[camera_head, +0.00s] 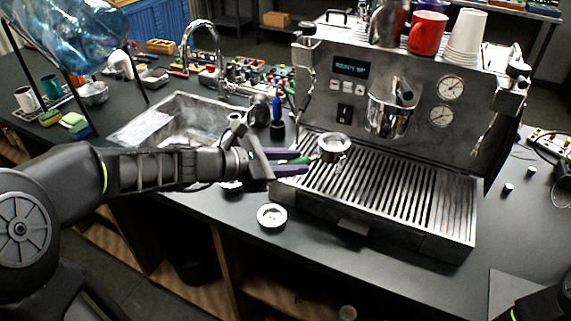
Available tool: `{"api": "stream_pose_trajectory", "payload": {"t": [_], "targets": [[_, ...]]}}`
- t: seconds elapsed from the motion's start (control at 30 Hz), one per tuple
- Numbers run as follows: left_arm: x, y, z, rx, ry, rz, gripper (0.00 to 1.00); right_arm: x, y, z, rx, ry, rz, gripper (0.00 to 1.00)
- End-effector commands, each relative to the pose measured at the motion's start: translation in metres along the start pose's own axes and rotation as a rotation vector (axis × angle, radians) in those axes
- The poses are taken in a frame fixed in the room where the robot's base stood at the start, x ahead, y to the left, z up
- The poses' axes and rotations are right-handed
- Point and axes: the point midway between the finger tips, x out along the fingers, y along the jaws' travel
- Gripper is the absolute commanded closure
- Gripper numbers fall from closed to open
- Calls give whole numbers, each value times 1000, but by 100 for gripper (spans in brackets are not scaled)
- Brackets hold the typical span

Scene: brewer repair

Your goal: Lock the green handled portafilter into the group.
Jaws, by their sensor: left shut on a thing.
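The espresso machine (432,133) stands on the dark counter, its display lit. Its shiny chrome group (386,118) juts from the front panel above the slatted drip tray (400,190). My left gripper (292,162) reaches in from the left and is shut on the green handle (299,160) of the portafilter; the fingers hide most of the handle. The portafilter's round metal head (333,147) points right, over the tray's back left part, lower than the group and to its left, apart from it. My right gripper is out of view; only a piece of my right arm shows bottom right.
A round metal piece (271,216) with a pale inside lies near the counter's front edge. A red mug (428,32) and stacked paper cups (466,38) stand on top of the machine. A sink (178,122) is behind my left arm. Small knobs lie right of the machine.

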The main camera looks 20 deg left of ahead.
Motion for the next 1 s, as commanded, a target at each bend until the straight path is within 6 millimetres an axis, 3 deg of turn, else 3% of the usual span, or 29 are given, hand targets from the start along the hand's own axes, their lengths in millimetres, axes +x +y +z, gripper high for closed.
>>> {"api": "stream_pose_trajectory", "payload": {"t": [1.0], "targets": [[81, -3, 36, 3, -3, -2, 100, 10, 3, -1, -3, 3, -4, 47]]}}
